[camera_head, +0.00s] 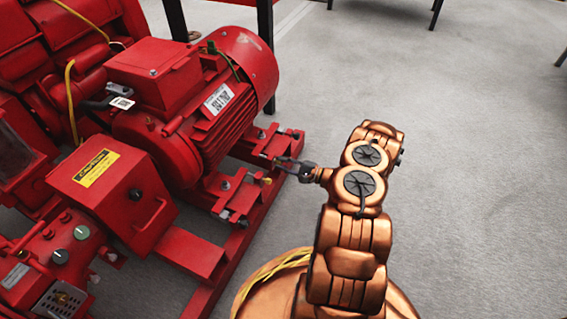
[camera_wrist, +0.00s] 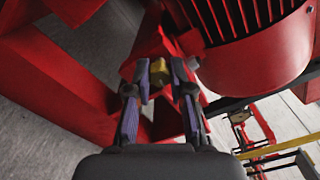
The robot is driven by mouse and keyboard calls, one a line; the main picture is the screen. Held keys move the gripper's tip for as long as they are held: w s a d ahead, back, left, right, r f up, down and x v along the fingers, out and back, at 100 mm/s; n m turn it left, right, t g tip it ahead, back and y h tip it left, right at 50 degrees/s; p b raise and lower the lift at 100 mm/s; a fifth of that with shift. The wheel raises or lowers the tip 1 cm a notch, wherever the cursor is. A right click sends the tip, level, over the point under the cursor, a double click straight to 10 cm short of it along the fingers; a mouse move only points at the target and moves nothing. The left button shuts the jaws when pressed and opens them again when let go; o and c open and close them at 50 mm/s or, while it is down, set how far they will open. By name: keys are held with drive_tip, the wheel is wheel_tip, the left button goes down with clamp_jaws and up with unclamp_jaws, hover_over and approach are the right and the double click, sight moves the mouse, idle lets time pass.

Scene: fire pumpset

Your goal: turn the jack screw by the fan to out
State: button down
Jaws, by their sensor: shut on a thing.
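The jack screw (camera_wrist: 158,72) shows in the wrist view as a small brass-coloured head between my fingertips. My gripper (camera_wrist: 160,85) is shut on it, one finger on each side. In the head view my gripper (camera_head: 284,163) reaches left from my copper arm to the motor's base, and the screw there is too small and covered to make out. The red motor (camera_head: 215,95) stands just above and left of my gripper in the head view. Its rounded fan end (camera_wrist: 255,45) fills the upper right of the wrist view.
The red base frame (camera_head: 236,240) runs under the motor, close to my gripper. Another brass bolt (camera_head: 267,181) sits on a nearby bracket.

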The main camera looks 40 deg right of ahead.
drive_tip(key=shift+r, duration=0.15)
drive_tip(key=n+p, duration=0.5)
drive_tip(key=n, duration=0.4)
drive_tip(key=n+p, duration=0.5)
drive_tip(key=n, duration=0.4)
drive_tip(key=shift+f+n, duration=0.2)
drive_tip(key=shift+n, duration=0.2)
idle(0.3)
drive_tip(key=c, duration=1)
unclamp_jaws()
drive_tip(key=shift+s, duration=0.1)
